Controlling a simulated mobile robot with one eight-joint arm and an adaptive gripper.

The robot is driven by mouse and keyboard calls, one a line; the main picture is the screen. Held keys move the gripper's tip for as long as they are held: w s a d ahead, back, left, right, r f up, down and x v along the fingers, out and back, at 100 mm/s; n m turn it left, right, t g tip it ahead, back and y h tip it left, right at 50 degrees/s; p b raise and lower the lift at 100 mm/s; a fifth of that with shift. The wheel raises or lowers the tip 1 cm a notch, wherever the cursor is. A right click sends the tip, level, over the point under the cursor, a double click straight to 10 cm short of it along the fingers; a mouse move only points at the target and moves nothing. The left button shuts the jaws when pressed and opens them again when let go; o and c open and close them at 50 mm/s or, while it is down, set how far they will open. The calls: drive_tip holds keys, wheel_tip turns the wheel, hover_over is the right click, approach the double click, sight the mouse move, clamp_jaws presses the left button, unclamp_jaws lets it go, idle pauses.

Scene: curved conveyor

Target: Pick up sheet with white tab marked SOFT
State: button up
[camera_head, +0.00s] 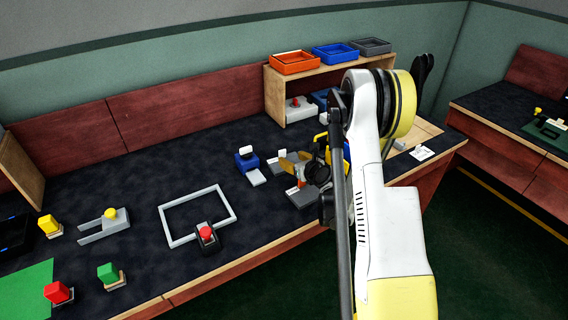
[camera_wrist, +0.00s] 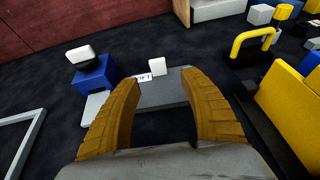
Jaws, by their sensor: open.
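My gripper (camera_wrist: 160,78) is open, its two yellow-brown fingers spread apart in the wrist view. Between and beyond them lies a flat grey sheet (camera_wrist: 165,92) on the dark table. A white block-shaped tab (camera_wrist: 156,66) stands at its far edge. Beside the tab is a small white label (camera_wrist: 143,77) with black letters, partly cut off by the left finger; the end reads like "FT". The fingers hold nothing, and contact with the sheet cannot be told. In the head view my gripper (camera_head: 296,165) is low over the table, partly hidden by my arm.
A blue block (camera_wrist: 95,76) with a white top stands close left of the fingers. A yellow block (camera_wrist: 292,98) and a yellow handle (camera_wrist: 252,42) are at the right. A grey frame (camera_head: 165,225) lies left on the table. A wooden shelf (camera_head: 273,95) stands behind.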

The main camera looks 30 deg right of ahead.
sight(283, 152)
drive_tip(key=x, duration=0.4)
drive_tip(key=b+x, duration=0.1)
drive_tip(key=x, duration=0.1)
drive_tip(key=b+x, duration=0.1)
drive_tip(key=x, duration=0.1)
drive_tip(key=shift+w+a+r+b, duration=0.1)
drive_tip(key=shift+w+b, duration=0.2)
drive_tip(key=shift+w, duration=0.15)
drive_tip(key=shift+r, duration=0.1)
drive_tip(key=c, duration=1)
